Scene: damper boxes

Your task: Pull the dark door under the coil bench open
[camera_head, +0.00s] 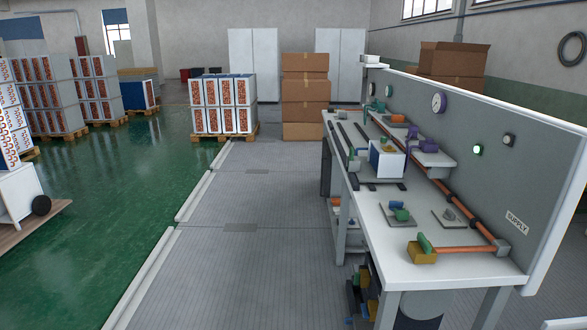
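The coil bench (459,267) stands on the right with a white top and a grey upright back panel (480,110). Its top carries copper pipe (455,249), green, purple and yellow fittings and a white and blue box (387,160). Under its far end a narrow dark upright surface (326,168) shows; I cannot tell whether it is the dark door, or whether it is open or shut. Much of the space under the bench is hidden by its top and legs. Neither of my grippers is in view.
Several cardboard boxes (305,90) are stacked beyond the bench. A pallet of white boxes (222,104) stands left of them. A grey walkway (245,205) left of the bench is clear. A white cart (18,192) stands at the left edge.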

